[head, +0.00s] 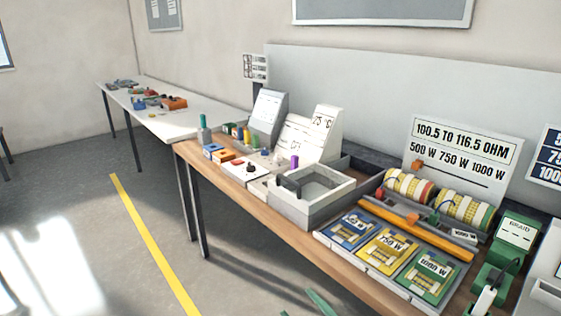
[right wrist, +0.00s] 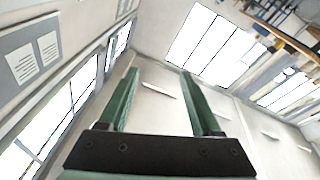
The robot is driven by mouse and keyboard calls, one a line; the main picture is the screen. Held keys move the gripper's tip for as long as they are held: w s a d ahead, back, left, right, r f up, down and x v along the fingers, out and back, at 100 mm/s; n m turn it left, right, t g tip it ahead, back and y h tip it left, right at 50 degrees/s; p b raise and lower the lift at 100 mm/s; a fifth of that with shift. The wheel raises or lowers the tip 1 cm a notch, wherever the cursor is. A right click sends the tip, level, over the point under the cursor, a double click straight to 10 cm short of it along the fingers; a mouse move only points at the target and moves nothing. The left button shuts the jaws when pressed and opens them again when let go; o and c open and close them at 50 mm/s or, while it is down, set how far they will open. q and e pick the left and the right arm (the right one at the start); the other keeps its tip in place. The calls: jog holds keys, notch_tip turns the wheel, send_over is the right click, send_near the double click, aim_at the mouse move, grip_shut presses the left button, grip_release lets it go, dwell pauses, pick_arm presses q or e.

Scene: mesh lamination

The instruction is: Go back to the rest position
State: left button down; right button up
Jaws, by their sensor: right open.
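My right gripper (right wrist: 159,76) is open in the right wrist view, with two green fingers apart on a black mount and nothing between them. In the head view, green tips of my right gripper (head: 321,302) show at the bottom edge, in front of the wooden bench (head: 262,213) and over the floor. The rest of that arm is cut off by the frame. My left gripper is not in view.
The bench holds a grey open box (head: 322,206), blue, yellow and green wattage trays (head: 387,250), striped rolls (head: 408,188) and a green braid device (head: 516,232). A white table (head: 190,122) stands farther back.

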jog(key=s+d+f+m+g+h+p, duration=0.1)
jog(key=s+d+f+m+g+h, duration=0.2)
jog(key=s+f, duration=0.5)
jog(key=s+d+f+m+g+h+p, duration=0.1)
jog(key=s+d+f+m+g+h, duration=0.2)
jog(key=f, duration=1.1)
jog(key=s+d+m+h, duration=0.3)
jog(key=s+d+h, duration=0.1)
jog(key=s+d, duration=0.2)
jog(key=shift+s+d+f+g, duration=0.15)
jog(key=shift+f+g, duration=0.1)
jog(key=shift+g, duration=0.05)
